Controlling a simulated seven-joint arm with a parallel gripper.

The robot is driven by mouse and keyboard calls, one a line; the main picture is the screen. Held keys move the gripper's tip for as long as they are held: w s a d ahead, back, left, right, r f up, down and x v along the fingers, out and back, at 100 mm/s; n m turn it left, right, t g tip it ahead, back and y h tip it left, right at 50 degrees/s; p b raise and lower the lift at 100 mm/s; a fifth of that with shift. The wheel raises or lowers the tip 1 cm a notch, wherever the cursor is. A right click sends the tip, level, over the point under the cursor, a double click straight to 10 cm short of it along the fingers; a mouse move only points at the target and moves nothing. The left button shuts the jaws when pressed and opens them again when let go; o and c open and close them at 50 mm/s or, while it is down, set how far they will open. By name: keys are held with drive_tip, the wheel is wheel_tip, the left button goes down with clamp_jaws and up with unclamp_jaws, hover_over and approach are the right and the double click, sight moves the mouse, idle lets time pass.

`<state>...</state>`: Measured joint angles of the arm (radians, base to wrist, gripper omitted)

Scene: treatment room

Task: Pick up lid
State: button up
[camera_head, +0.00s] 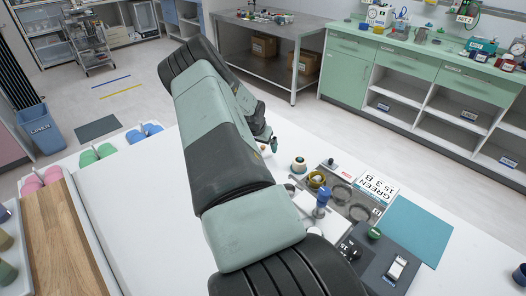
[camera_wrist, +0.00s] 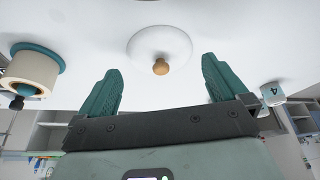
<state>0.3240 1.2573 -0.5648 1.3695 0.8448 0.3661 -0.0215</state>
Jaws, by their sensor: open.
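The lid (camera_wrist: 148,42) is a round white disc with a small wooden knob (camera_wrist: 161,67), lying on the white table in the wrist view. My gripper (camera_wrist: 160,66) is open, with one teal finger to each side of the knob in the picture. The fingers do not touch the lid, and nothing is held. In the head view my arm reaches over the table and hides most of the lid's area; my gripper (camera_head: 270,142) shows only partly there.
A cream jar with a teal rim (camera_wrist: 32,70) and a white numbered block (camera_wrist: 271,93) flank the gripper in the wrist view. In the head view, a blue-handled stamp (camera_head: 322,198), a metal tray (camera_head: 357,212) and a teal mat (camera_head: 418,228) are to the right.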

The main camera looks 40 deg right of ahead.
drive_tip(key=shift+x, duration=1.15)
drive_tip(key=shift+f, duration=0.1)
drive_tip(key=c, duration=1.1)
drive_tip(key=shift+c, duration=0.2)
